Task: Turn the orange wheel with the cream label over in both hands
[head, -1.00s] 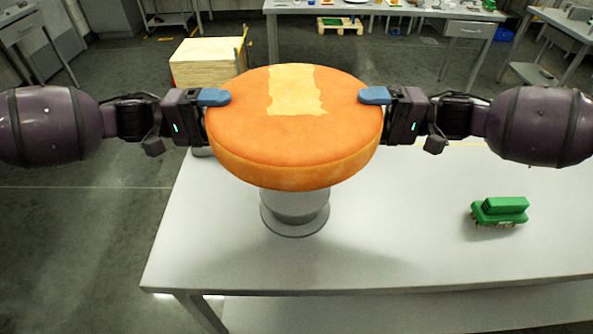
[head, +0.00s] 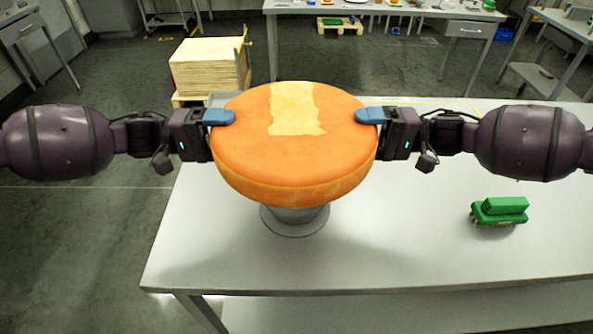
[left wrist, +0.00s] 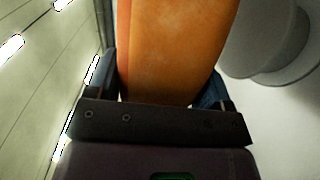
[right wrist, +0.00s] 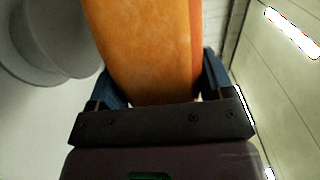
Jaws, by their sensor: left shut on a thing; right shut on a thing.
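The orange wheel (head: 250,150) is in the middle of the head view, its flat face up and slightly tilted toward me. The cream label (head: 296,110) lies across the far half of that top face. My left gripper (head: 219,117) is shut on the wheel's left edge, one blue finger on top. My right gripper (head: 370,116) is shut on the right edge in the same way. The wheel's rim also shows between the fingers in the left wrist view (left wrist: 175,50) and the right wrist view (right wrist: 145,50). The wheel's underside is hidden in the head view.
A round grey stand (head: 294,222) is below the wheel on the white table (head: 400,250); the wheel hides its top. A green toy-like block (head: 500,210) sits at the right. A wooden stack (head: 208,68) stands on the floor behind. The table's front is clear.

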